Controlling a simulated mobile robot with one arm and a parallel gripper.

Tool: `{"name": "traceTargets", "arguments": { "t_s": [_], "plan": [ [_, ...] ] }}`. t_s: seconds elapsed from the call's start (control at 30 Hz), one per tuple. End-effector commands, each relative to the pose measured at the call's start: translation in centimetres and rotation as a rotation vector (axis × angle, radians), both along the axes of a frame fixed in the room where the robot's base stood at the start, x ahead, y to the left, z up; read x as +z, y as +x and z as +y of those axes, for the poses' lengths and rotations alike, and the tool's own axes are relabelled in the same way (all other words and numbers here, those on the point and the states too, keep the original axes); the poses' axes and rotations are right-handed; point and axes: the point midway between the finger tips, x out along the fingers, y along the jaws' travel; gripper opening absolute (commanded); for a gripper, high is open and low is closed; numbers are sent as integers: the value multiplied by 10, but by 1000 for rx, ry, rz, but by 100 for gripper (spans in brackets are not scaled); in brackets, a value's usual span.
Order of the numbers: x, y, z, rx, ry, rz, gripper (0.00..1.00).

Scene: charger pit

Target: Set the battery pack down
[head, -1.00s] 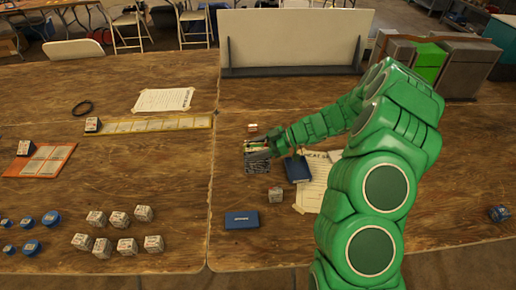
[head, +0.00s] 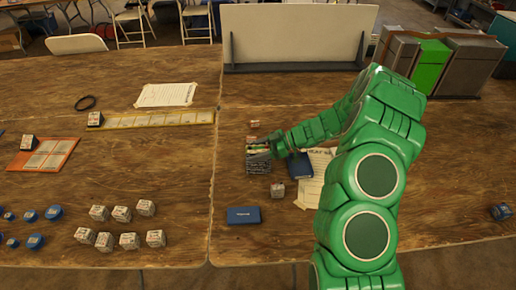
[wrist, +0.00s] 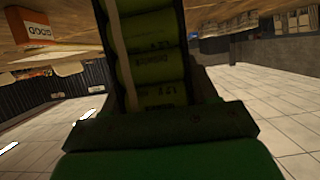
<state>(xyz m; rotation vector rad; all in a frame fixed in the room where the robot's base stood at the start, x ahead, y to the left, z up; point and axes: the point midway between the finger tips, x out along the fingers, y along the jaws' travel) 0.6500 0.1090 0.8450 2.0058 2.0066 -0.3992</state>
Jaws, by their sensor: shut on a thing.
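My gripper (head: 270,151) is shut on the battery pack, a row of green cylindrical cells (wrist: 150,62) in a dark frame that fills the upper middle of the wrist view. In the head view the pack (head: 257,140) is small and partly hidden by my gripper. The gripper is right at a small dark unit with pale print (head: 257,167) on the right-hand table. I cannot tell whether the pack touches this unit or is just above it.
A dark blue box (head: 301,165) lies on a paper sheet just right of the gripper. A printed cube (head: 277,190) and a flat blue box (head: 243,215) are nearer. A small orange-topped block (head: 254,125) is behind. Table space left of the unit is clear.

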Motion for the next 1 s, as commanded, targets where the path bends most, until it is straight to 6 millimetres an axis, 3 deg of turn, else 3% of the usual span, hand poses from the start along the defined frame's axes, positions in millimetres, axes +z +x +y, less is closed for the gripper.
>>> {"name": "traceTargets", "arguments": {
  "t_s": [0.33, 0.37, 0.5, 0.9, 1.0],
  "plan": [
    [-1, 0, 0, -1, 2, -1, 0],
    [-2, 0, 0, 0, 1, -1, 61],
    [-2, 0, 0, 0, 0, -1, 82],
    [1, 0, -1, 0, 0, 0, 83],
    [5, 1, -11, -1, 1, -2, 83]
  ]
}}
